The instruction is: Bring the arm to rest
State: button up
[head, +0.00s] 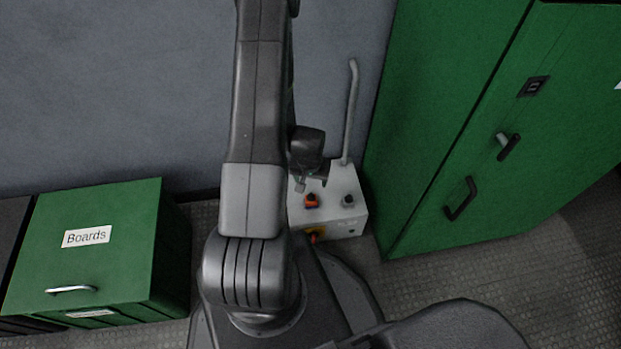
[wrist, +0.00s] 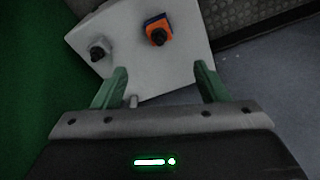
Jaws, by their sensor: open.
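My arm (head: 254,140) rises from my base in the middle of the head view and reaches up past the top edge. My gripper (wrist: 160,80) shows in the wrist view with its two green fingers spread apart and nothing between them. In the head view its dark body (head: 307,150) is partly hidden behind the arm, above the grey control box (head: 345,205).
The box carries an orange-based switch (head: 312,200) and a black knob (head: 348,200); a grey conduit (head: 350,110) rises behind it. A green cabinet (head: 460,120) stands close on the right. A green "Boards" drawer unit (head: 120,255) stands left. A grey wall (head: 110,90) is behind.

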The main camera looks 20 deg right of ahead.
aim_at(311, 194)
jog(key=f+b, duration=0.2)
jog(key=f, duration=0.2)
jog(key=w+f+b, duration=0.1)
jog(key=f+b, duration=0.2)
jog(key=f, duration=0.2)
jog(key=d+f+b, duration=0.1)
jog(key=f+b, duration=0.2)
jog(key=f, duration=0.1)
jog(key=shift+w+f, duration=0.15)
jog(key=shift+w, duration=0.2)
